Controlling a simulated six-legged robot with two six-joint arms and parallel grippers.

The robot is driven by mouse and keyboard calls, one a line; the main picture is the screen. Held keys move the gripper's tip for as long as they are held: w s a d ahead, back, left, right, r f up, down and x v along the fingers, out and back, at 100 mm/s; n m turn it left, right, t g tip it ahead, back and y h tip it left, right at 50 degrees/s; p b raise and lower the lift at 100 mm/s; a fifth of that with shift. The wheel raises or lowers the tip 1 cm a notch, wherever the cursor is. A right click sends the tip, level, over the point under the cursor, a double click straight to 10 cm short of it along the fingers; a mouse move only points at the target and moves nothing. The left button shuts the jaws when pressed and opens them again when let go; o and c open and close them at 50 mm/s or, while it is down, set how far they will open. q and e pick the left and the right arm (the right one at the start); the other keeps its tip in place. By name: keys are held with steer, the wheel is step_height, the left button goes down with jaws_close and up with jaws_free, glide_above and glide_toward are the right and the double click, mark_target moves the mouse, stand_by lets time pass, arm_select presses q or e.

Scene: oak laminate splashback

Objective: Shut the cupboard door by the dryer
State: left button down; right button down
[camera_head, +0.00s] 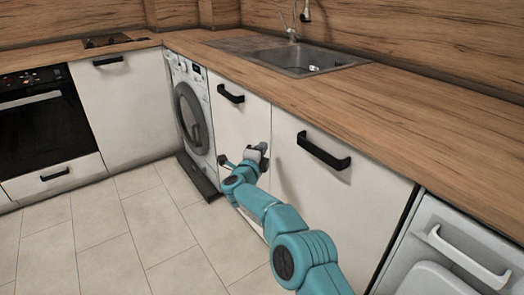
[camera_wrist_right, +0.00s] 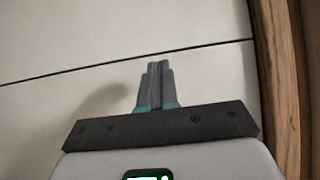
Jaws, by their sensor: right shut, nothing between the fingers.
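The cupboard door (camera_head: 229,121) by the dryer (camera_head: 190,108) is a white panel with a black handle (camera_head: 231,94). It looks about flush with the white door (camera_head: 319,190) to its right; a small gap cannot be ruled out. My right gripper (camera_head: 262,149) is shut and empty, at the door's front near the seam between the two doors. In the right wrist view its closed fingers (camera_wrist_right: 155,72) point at the white panels, just by the dark seam. Whether they touch is unclear. My arm hides the door's lower part. My left gripper is out of view.
The wooden worktop (camera_head: 390,118) with a sink (camera_head: 291,57) runs above the doors. An oven (camera_head: 42,120) and a white cabinet (camera_head: 125,108) stand at the left. A white appliance (camera_head: 452,250) is at the right. The tiled floor (camera_head: 110,235) is clear.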

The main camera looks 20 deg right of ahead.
steer(key=s+a+p, duration=0.2)
steer(key=a, duration=0.7)
steer(key=s+d+f+n+g+y, duration=0.2)
steer(key=s+d+f+n, duration=0.3)
steer(key=d+f, duration=0.7)
steer(key=s+a+f+n+g+y, duration=0.2)
steer(key=s+a+f+n+y, duration=0.15)
steer(key=s+f, duration=0.35)
steer(key=s+a+f+n+g+y, duration=0.25)
steer(key=s+f+n, duration=0.2)
steer(key=s, duration=0.55)
steer(key=s+a+f+n+g+y, duration=0.1)
steer(key=s+a+f+n+y, duration=0.2)
steer(key=s+f, duration=0.45)
steer(key=s+a+n+g+y, duration=0.2)
steer(key=s+a+n+g, duration=0.15)
steer(key=s, duration=0.65)
steer(key=s+a+n+g+y, duration=0.2)
steer(key=s+a+n+g, duration=0.15)
steer(key=s, duration=0.75)
step_height(320, 180, up, 25)
steer(key=p, duration=2.5)
steer(key=shift+w+f, duration=0.15)
steer(key=shift+w, duration=0.25)
steer(key=shift+t, duration=0.25)
